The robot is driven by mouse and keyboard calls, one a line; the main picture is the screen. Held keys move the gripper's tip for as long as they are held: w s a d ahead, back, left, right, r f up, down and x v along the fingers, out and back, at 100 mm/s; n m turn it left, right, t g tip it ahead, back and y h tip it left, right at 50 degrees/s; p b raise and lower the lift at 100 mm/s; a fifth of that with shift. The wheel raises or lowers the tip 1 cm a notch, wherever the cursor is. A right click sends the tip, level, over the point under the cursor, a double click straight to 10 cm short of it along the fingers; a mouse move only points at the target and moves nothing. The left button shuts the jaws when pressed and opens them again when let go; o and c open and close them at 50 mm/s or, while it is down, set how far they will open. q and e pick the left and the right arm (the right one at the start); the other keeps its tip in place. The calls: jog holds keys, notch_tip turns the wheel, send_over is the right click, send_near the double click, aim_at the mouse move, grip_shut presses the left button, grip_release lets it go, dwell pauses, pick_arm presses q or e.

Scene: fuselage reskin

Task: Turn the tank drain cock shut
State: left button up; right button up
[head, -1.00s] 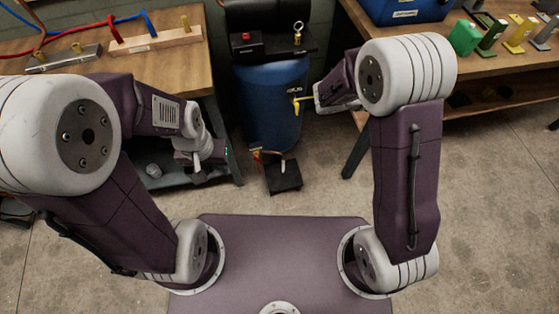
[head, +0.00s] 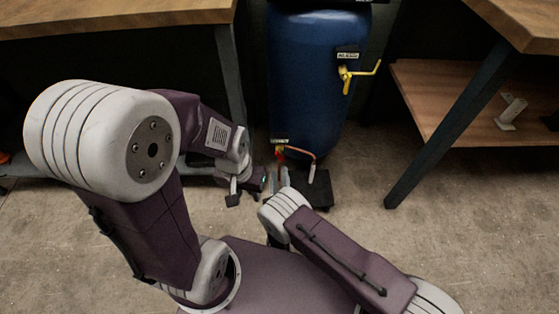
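The blue tank (head: 305,75) stands upright at the back centre. The drain cock (head: 279,153) is at its foot, small, with brass and red parts. A copper pipe (head: 303,151) bends from it over a black block (head: 319,190) on the floor. My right arm reaches in from the lower right.
A yellow-handled valve (head: 346,76) sticks out higher on the tank. A wooden bench (head: 110,18) stands at left with a dark leg near my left wrist. Another bench with a lower shelf (head: 440,95) is at right. Floor between tank and right bench is clear.

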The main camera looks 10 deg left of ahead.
aim_at(279, 158)
jog(key=b+x, duration=0.5)
jog(key=x, duration=0.3)
jog(key=shift+w+f, duration=0.1)
jog(key=shift+w, duration=0.25)
grip_shut()
